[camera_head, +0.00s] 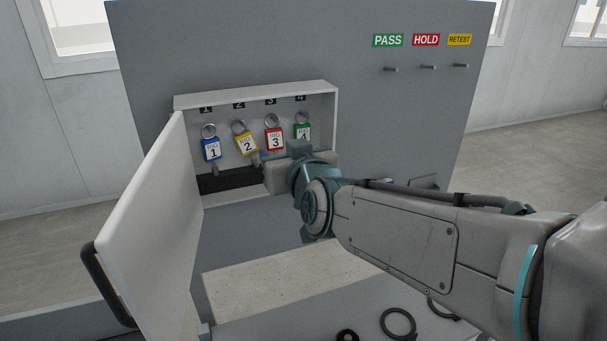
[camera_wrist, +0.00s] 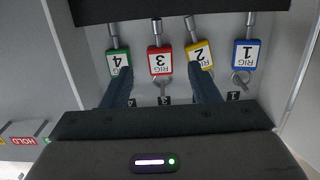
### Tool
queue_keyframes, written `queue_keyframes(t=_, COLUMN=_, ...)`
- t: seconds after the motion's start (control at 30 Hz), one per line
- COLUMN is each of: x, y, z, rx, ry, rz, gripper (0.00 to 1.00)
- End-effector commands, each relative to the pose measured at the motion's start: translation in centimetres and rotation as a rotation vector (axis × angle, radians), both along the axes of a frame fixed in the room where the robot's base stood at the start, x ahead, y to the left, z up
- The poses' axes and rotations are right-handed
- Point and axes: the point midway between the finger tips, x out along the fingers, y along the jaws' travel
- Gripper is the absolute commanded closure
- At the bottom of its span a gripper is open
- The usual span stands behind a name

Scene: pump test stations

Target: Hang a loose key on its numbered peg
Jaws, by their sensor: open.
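My gripper (camera_wrist: 162,72) is open, its two dark fingers spread to either side of the red key tag 3 (camera_wrist: 160,61); whether they touch it I cannot tell. In the head view my gripper (camera_head: 276,157) is inside the open key cabinet (camera_head: 188,102), low in front of the red tag (camera_head: 274,138). The blue tag 1 (camera_head: 211,149), yellow tag 2 (camera_head: 245,144) and green tag 4 (camera_head: 303,131) hang by rings in the same row, under number labels. My gripper partly covers the green tag in the head view. The wrist view is upside down.
The cabinet door (camera_head: 150,230) stands open at the left. PASS (camera_head: 388,40), HOLD (camera_head: 426,39) and RETEST (camera_head: 459,39) labels sit above three empty pegs on the grey panel. Black rings (camera_head: 398,323) lie on the bench below. A pale mat (camera_head: 245,290) is bare.

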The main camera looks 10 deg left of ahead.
Motion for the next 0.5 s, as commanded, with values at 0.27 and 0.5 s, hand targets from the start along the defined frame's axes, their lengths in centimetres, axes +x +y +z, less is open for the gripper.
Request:
queue_keyframes(t=0.27, x=-3.7, y=-2.4, z=0.5, rx=0.002, ry=-0.004, rz=-0.002, gripper=0.45)
queue_keyframes(t=0.5, x=-6.5, y=-4.0, z=1.1, rx=0.0, ry=-0.003, rz=-0.002, gripper=0.45)
